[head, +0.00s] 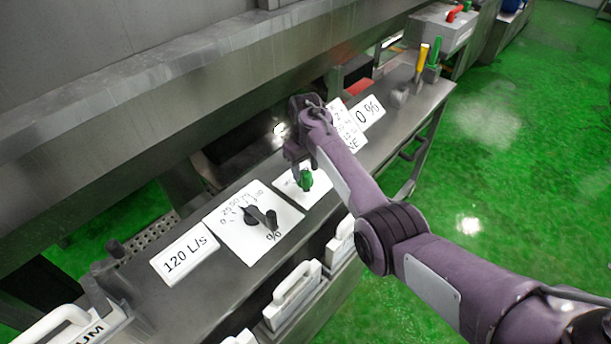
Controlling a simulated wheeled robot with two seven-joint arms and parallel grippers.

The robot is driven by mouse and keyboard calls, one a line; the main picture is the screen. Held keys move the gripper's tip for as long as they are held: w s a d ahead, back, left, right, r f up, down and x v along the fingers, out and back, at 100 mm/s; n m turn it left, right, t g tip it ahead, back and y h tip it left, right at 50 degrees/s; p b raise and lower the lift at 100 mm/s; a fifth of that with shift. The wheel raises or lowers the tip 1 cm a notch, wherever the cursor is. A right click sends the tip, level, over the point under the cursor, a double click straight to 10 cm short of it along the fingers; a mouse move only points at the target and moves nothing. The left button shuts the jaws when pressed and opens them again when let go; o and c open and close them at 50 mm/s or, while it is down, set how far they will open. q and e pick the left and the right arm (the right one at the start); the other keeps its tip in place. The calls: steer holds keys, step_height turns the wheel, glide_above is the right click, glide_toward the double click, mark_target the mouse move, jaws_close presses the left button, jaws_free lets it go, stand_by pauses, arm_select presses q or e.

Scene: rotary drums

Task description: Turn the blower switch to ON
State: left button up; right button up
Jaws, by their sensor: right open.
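A green knob (306,181) sits on a small white plate (318,193) on the grey console. Its lettering is covered by my arm or too small to read, so I cannot tell from a label that it is the blower switch. My right gripper (299,167) is open, pointing down just above and beside the green knob. The gripper partly hides the plate, and I cannot tell whether its fingers touch the knob. My left gripper is not in view.
A black dial (262,217) on a white percent plate is left of the green knob. A "120 L/s" sign (185,254) lies further left and a "0 %" sign (368,113) beyond my arm. A metal housing (130,85) overhangs the console. Yellow and green handles (421,58) stand at the far end.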

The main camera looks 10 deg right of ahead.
steer(key=shift+r, duration=1.65)
